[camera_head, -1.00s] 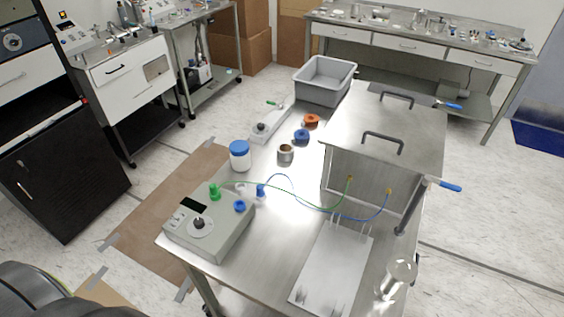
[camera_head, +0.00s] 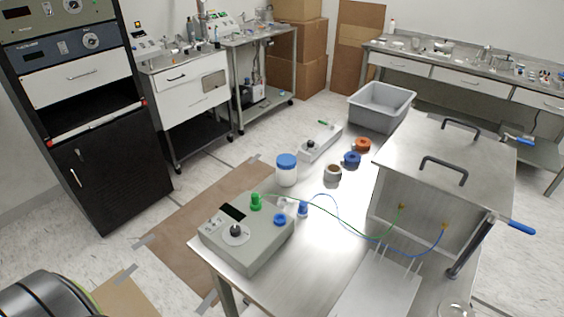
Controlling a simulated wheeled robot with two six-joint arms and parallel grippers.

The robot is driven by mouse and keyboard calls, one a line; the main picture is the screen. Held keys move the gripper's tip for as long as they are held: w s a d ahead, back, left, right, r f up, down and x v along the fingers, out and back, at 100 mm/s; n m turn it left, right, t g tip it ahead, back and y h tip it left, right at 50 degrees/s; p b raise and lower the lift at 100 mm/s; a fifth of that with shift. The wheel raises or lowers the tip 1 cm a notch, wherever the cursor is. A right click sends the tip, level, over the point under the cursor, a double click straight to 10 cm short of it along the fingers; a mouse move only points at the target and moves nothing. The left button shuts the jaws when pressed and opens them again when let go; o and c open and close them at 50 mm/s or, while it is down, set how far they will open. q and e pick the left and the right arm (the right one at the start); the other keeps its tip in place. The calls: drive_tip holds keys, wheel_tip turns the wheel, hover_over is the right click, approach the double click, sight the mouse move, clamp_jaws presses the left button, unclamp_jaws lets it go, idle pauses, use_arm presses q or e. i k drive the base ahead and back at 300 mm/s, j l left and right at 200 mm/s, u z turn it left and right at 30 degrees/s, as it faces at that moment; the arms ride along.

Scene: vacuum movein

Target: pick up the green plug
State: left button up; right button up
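The green plug (camera_head: 256,201) stands upright on the back part of the top of a grey control box (camera_head: 246,242), at the near left of the steel table. A thin green cable (camera_head: 335,219) runs from it to a brass fitting on the front of a steel chamber (camera_head: 420,212). Neither of my grippers is in view.
A white jar with a blue lid (camera_head: 287,169), a metal cup (camera_head: 332,173), and blue and orange rings stand behind the box on the table (camera_head: 290,283). A grey bin (camera_head: 381,106) is at the far end. Brown board (camera_head: 196,216) covers the floor to the left.

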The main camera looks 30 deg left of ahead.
sight(256, 202)
drive_tip(key=u, duration=1.1)
drive_tip(key=i+j, duration=0.1)
drive_tip(key=j, duration=0.25)
drive_tip(key=i+j, duration=0.15)
drive_tip(key=j, duration=0.25)
drive_tip(key=i+j+z, duration=0.1)
drive_tip(key=j+z, duration=0.75)
drive_tip(key=j, duration=0.3)
